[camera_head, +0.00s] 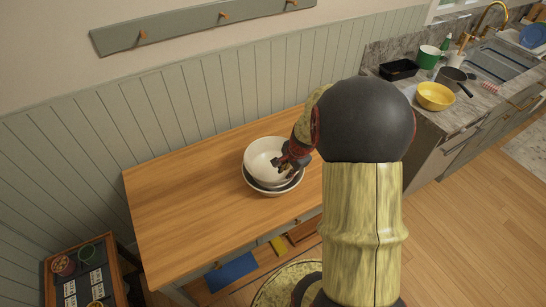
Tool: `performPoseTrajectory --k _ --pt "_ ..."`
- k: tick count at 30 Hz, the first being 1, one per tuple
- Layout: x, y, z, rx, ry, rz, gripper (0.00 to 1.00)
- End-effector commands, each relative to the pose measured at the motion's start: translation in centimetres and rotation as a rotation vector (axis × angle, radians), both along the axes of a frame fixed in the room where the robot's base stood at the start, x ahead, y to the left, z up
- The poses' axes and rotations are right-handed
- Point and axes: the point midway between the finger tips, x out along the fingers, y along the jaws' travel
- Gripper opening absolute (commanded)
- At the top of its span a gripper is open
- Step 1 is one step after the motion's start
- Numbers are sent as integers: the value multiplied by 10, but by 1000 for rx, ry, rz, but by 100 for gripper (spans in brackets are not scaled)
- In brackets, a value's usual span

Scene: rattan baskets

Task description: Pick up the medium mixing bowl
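A stack of nested bowls stands on the wooden table (185,195). A white bowl (262,153) is on top and looks tilted. A dark rim shows below it, and a pale bowl (266,192) is at the bottom. I cannot tell for sure which one is the medium mixing bowl. My gripper (287,168) is at the right side of the stack, over the white bowl's rim. The fingers are small and dark here, so I cannot tell whether they are open or shut, or touching a bowl. My arm hides what lies right of the stack.
The table's left half is clear. A wall with a peg rail (200,27) runs behind it. A framed tray (84,270) is at lower left.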

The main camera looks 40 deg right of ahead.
Motion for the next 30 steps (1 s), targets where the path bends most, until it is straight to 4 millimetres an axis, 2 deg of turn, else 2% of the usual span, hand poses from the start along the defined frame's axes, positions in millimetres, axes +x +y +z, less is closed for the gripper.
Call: performPoseTrajectory --k 4,14,21,30 --pt "-5 -10 -13 16 5 -55 15" --pt "3 -12 -47 16 5 -55 15" --pt "12 -15 -78 14 4 -54 15" --pt "14 -16 -84 14 4 -54 15"
